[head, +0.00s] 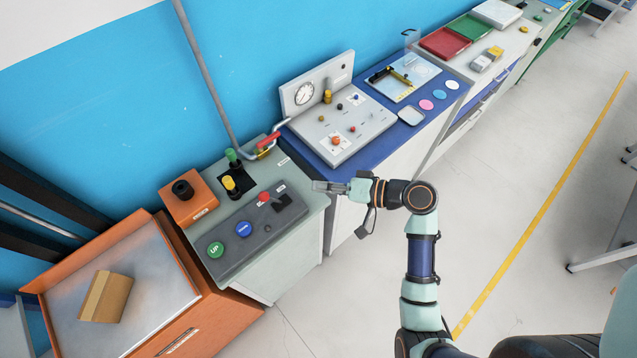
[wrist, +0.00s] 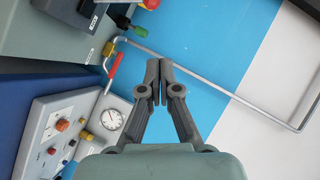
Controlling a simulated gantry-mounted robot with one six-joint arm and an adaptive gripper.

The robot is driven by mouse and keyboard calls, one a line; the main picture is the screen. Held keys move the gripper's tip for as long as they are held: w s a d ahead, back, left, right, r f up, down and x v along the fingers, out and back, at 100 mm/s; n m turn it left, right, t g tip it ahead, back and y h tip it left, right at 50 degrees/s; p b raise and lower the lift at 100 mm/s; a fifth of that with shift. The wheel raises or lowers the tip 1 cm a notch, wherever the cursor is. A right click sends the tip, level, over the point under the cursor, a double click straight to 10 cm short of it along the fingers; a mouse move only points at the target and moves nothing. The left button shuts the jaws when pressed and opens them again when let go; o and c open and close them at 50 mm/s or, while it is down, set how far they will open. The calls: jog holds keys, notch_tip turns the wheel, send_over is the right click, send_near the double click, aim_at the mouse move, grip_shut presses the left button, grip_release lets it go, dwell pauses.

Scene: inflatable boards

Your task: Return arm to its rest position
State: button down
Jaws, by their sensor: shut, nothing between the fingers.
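My gripper (head: 325,186) is at the right edge of the grey-green control bench in the head view, pointing left. In the wrist view my gripper (wrist: 159,72) has its two dark fingers together with nothing between them. My arm (head: 421,255) reaches up from the bottom of the head view and bends left at the elbow. I cannot tell the exact height of the fingertips above the bench.
The control bench (head: 283,226) has a green button (head: 215,249), a blue button (head: 243,229) and levers. A gauge panel (head: 342,125) stands on the blue bench behind. An orange-framed table holds a cardboard box (head: 105,297). Floor (head: 500,190) at right is clear.

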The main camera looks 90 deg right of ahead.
jog(key=shift+w, duration=0.1)
dwell(0.3)
jog(key=w+a+r+n+g+y, duration=0.35)
jog(key=w+a+n, duration=0.75)
jog(key=w+a, duration=1)
jog(key=w+a+r+n+t, duration=0.1)
jog(key=w+a+r+n, duration=0.2)
jog(key=a, duration=0.5)
jog(key=w+a+r+n+t, duration=0.1)
jog(key=a+r+n, duration=0.1)
jog(key=a+r, duration=0.4)
notch_tip(320, 180, up, 16)
jog(key=a+p, duration=0.2)
jog(key=p, duration=1.4)
jog(key=shift+f+y, duration=0.15)
jog(key=shift+y, duration=0.3)
jog(key=shift+s, duration=0.1)
